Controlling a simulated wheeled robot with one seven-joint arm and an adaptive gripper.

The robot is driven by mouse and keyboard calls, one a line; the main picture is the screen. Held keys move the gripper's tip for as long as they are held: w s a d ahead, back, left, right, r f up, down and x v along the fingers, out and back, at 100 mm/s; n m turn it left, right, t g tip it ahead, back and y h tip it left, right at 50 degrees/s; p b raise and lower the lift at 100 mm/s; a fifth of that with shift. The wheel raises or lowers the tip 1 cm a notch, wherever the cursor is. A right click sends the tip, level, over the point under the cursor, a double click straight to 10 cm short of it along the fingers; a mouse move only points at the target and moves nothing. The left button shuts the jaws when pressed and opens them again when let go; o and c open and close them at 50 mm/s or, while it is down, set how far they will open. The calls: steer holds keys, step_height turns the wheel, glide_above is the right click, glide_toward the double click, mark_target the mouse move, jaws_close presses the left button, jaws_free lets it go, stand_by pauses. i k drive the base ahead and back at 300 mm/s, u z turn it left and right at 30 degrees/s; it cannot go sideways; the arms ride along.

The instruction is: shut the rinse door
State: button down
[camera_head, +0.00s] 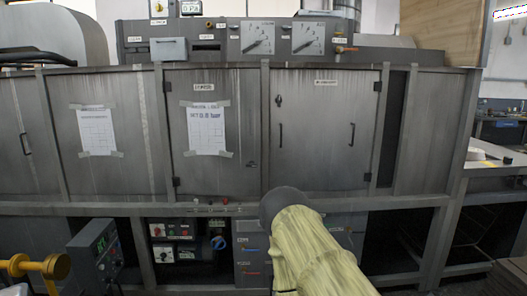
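A large grey steel machine has several front doors. A middle door (236,115) bears a taped paper and a small label. A wider door (315,150) to its right has a small label at its top and two dark vertical handles. The labels are too small to read surely, so I cannot tell which is the rinse door. Both doors look flush with the frame. My arm, in a pale yellow cover, rises from the bottom, with a dark grey rounded part at its far end, in front of the machine's lower rail. I see no gripper fingers.
A dark vertical gap (392,130) lies right of the wider door. Control boxes (175,240) sit below the doors. A grey panel box (97,252) and yellow fitting (38,267) stand at lower left. A light counter (495,158) is at right.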

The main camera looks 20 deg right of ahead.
mark_target(215, 115)
steer(key=u, duration=0.6)
steer(key=i, duration=1.3)
steer(key=z, duration=0.1)
